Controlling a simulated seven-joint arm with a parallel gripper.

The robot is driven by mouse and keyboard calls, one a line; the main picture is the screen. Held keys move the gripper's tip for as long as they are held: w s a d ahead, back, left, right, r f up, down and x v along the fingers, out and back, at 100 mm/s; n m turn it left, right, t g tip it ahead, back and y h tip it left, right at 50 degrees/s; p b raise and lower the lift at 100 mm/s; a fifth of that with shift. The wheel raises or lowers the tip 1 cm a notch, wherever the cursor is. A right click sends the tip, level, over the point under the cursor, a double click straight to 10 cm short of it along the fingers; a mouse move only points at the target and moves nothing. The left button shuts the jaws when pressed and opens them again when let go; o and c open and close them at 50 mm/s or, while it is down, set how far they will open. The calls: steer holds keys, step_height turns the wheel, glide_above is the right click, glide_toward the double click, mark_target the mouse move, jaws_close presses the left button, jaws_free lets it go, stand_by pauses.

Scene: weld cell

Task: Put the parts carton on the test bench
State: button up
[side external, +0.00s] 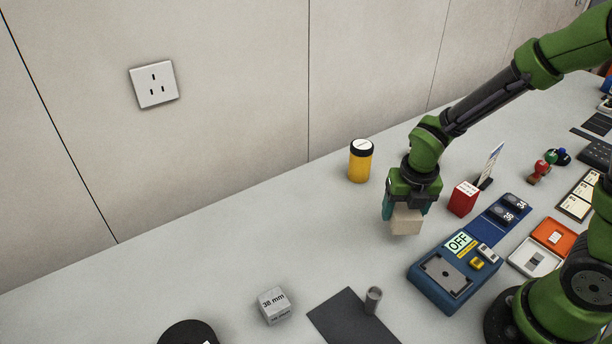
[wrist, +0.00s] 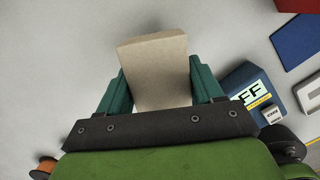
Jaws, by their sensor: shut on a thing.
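The parts carton, a plain beige box (side external: 406,221), is between the fingers of my gripper (side external: 405,207). In the wrist view the carton (wrist: 155,62) sits between the two teal fingertips of my gripper (wrist: 157,84), both against its sides. It is slightly tilted in that view. I cannot tell whether its underside touches the table. The blue unit with a grey top plate and an OFF sign, which looks like the test bench (side external: 427,288), stands just right of and nearer than the carton. Its corner shows at the right in the wrist view (wrist: 244,78).
A red box (side external: 463,199) and a blue mat with dark blocks (side external: 492,226) are right of my gripper. A yellow jar (side external: 360,164) stands behind. A dark mat with a grey cylinder (side external: 373,299) and a 38 mm cube (side external: 273,305) lie in front. The table's left is mostly clear.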

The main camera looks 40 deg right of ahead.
steer(key=shift+f, duration=1.65)
steer(key=shift+f, duration=0.1)
steer(key=shift+f, duration=0.25)
steer(key=o, duration=1.1)
